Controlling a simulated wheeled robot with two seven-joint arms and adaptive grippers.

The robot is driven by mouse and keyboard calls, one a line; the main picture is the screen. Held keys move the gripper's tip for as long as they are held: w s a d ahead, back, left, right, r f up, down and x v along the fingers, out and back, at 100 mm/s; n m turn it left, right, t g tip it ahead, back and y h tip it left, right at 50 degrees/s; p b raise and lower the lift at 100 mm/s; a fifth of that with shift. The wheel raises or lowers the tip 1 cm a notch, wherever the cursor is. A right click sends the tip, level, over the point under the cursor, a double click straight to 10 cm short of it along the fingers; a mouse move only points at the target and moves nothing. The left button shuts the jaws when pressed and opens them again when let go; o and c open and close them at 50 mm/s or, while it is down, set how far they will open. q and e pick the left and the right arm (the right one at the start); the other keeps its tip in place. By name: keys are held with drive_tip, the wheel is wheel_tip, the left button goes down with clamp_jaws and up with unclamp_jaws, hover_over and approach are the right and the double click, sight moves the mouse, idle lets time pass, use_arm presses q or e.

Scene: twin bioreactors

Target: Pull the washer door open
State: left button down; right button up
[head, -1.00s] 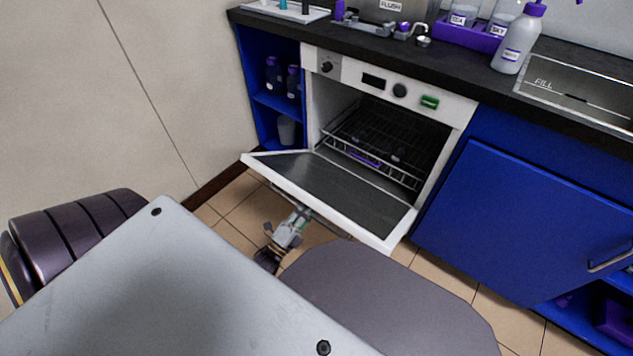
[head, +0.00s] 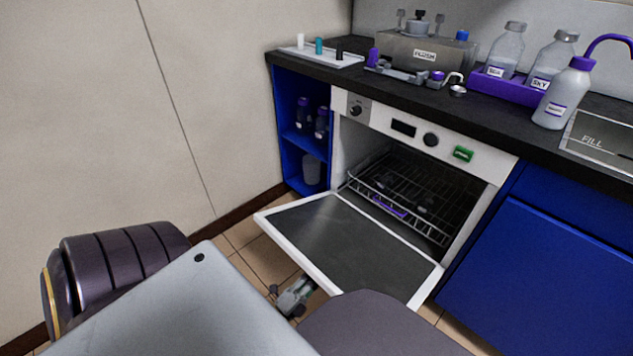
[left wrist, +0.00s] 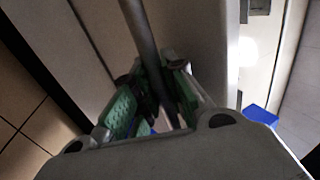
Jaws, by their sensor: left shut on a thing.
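The washer (head: 475,154) stands under the counter with its white-framed door (head: 350,243) folded down and out, its dark inner face turned up. The door looks close to level. Inside is a wire rack (head: 400,200) with a purple item on it. My left gripper (head: 294,297) is at the door's outer edge, partly hidden by the door and my own arm. In the left wrist view, its green-padded fingers (left wrist: 155,85) are shut on the door's bar handle (left wrist: 140,30). My right gripper is not in view.
A blue open shelf (head: 300,130) with bottles is left of the washer, and a blue cabinet (head: 540,270) is right of it. The black counter (head: 490,128) holds bottles in a purple tray (head: 500,88). Tiled floor (head: 245,235) shows left of the door.

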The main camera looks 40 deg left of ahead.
use_arm(q)
wheel_tip(320, 180, down, 11)
drive_tip(key=t+b, duration=0.1)
drive_tip(key=b, duration=0.1)
drive_tip(key=shift+s+a+t, duration=0.15)
drive_tip(key=shift+s+t, duration=0.15)
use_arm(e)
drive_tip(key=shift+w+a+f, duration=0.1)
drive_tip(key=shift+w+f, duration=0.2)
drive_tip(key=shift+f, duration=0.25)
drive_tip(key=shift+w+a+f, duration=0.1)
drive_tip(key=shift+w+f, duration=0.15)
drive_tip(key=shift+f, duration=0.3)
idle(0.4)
use_arm(q)
drive_tip(key=shift+f, duration=0.15)
idle(0.4)
drive_tip(key=c, duration=1.5)
unclamp_jaws()
drive_tip(key=shift+o, duration=0.2)
drive_tip(key=shift+r, duration=0.45)
